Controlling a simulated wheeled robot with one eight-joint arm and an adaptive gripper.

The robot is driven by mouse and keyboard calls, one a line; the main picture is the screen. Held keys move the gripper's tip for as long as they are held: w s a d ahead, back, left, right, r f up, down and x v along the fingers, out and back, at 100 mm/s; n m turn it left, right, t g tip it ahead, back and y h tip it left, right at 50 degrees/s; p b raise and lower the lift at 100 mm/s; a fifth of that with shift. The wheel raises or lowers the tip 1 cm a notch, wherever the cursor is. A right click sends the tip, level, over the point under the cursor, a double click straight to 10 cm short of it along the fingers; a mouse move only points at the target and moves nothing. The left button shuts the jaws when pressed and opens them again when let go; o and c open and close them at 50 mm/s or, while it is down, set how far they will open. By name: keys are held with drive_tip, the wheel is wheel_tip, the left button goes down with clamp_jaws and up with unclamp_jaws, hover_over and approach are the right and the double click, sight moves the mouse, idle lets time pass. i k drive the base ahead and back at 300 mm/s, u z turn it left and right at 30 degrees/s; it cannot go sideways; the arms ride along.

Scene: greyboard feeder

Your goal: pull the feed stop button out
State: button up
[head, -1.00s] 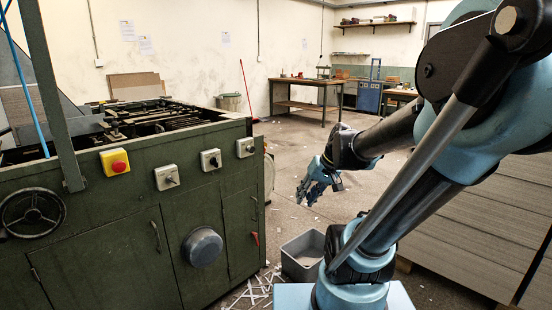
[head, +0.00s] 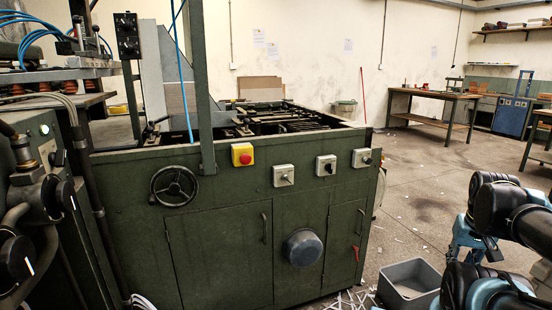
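A red button on a yellow box (head: 242,154) sits on the upper front of the green feeder machine (head: 240,220), left of three grey switch boxes. Whether the button is pressed in or out cannot be told at this size. My gripper (head: 472,245) is at the right side of the head view, well away from the yellow box and partly hidden by my arm. Its finger opening cannot be made out.
Grey switch boxes (head: 284,175) line the machine's front, with a handwheel (head: 174,186) at left. A grey bin (head: 408,284) and paper scraps lie on the floor at right. Open floor (head: 430,170) stretches behind.

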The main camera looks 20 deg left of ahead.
sight(246, 160)
drive_tip(key=u, duration=1.8)
